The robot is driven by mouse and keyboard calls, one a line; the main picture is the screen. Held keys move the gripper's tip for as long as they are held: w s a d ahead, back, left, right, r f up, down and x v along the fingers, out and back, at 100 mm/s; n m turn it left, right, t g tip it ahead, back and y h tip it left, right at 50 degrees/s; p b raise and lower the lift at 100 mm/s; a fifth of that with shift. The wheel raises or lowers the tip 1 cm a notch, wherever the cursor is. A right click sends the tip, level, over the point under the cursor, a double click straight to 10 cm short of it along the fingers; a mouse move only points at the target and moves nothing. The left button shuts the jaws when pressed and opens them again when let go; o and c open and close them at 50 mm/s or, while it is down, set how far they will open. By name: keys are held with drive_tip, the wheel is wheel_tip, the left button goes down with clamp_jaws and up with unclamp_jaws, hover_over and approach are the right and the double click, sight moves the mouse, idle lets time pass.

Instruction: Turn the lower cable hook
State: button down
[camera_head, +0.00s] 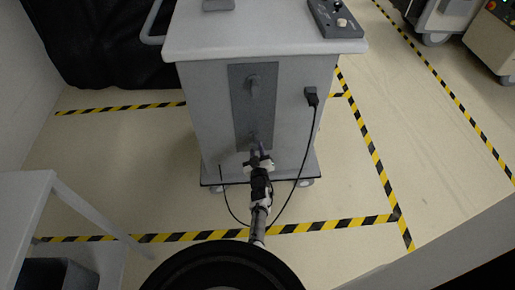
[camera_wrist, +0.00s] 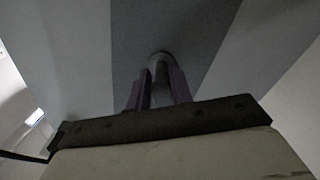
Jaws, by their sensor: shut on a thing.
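The lower cable hook (camera_wrist: 160,64) sits on the dark grey panel (camera_head: 255,115) on the cart's face. In the wrist view its rounded grey end shows between my two purple-tinted fingers. My gripper (camera_head: 258,155) is at the bottom of the panel and shut on this hook; in the head view my gripper largely covers it. How far the lower hook is turned cannot be told.
The grey cart (camera_head: 205,110) stands on casters. A black plug (camera_head: 311,97) on its right has a cable (camera_head: 302,155) hanging down and looping near my arm. Yellow-black tape (camera_head: 180,236) marks the floor. A grey table (camera_head: 35,190) is at left.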

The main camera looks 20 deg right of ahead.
drive_tip(key=m, duration=0.4)
drive_tip(key=shift+w+a+r+m+p, duration=0.1)
drive_tip(key=shift+w+a+m+p, duration=0.1)
drive_tip(key=shift+m+p, duration=0.2)
idle(0.4)
drive_tip(key=c, duration=1.2)
unclamp_jaws()
drive_tip(key=shift+c, duration=0.2)
drive_tip(key=shift+s, duration=0.2)
drive_tip(key=v, duration=1.3)
drive_tip(key=shift+s+a, duration=0.15)
drive_tip(key=shift+s, duration=0.1)
